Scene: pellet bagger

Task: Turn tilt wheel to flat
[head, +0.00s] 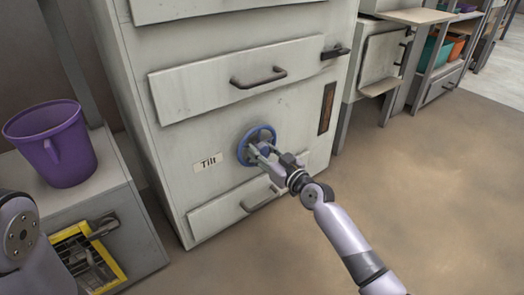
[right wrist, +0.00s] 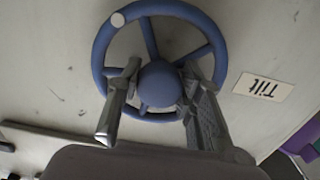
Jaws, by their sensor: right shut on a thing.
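The blue tilt wheel (head: 241,150) is on the front of a grey-white cabinet, right of a "Tilt" label (head: 208,162). My right gripper (head: 262,148) reaches it from the front right. In the right wrist view the wheel (right wrist: 102,45) shows spokes, a round hub and a pale dot on its rim at the upper left. The fingers of my right gripper (right wrist: 160,72) are on either side of the hub, reaching in among the spokes, closed on the wheel. My left arm shows only as a link at the lower left; its gripper is out of view.
A purple bucket (head: 52,143) stands on a low unit at the left. The floor (head: 430,190) at the right is clear.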

